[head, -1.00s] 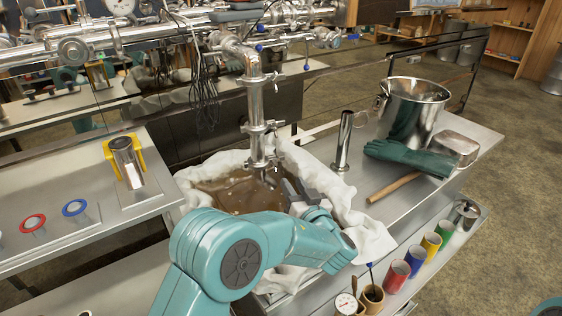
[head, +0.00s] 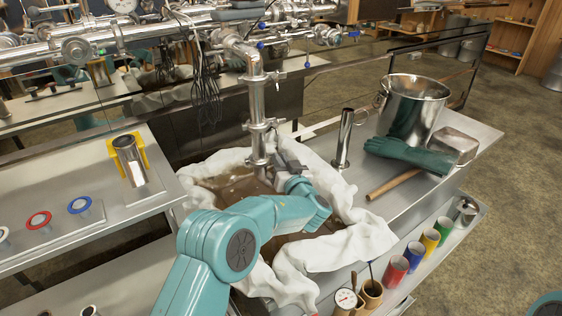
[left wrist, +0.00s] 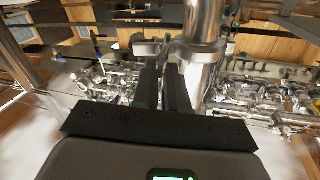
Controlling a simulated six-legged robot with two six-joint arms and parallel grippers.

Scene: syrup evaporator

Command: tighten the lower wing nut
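A steel pipe (head: 256,95) stands upright over the cloth-lined pan, with an upper clamp (head: 261,126) and a lower clamp (head: 257,160). The lower wing nut is too small to make out in the head view. In the left wrist view a clamp (left wrist: 204,47) rings the pipe, and a metal piece that looks like its wing nut (left wrist: 148,46) sits just beyond my fingertips. My left gripper (head: 279,155) is at the lower clamp's right side. Its dark fingers (left wrist: 163,68) are a narrow gap apart; contact with the nut is unclear. My right gripper is out of view.
White cloth (head: 335,215) drapes the pan around brown liquid (head: 232,188). A steel pot (head: 412,105), a green glove (head: 408,155) and a tall metal cylinder (head: 345,140) stand on the right bench.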

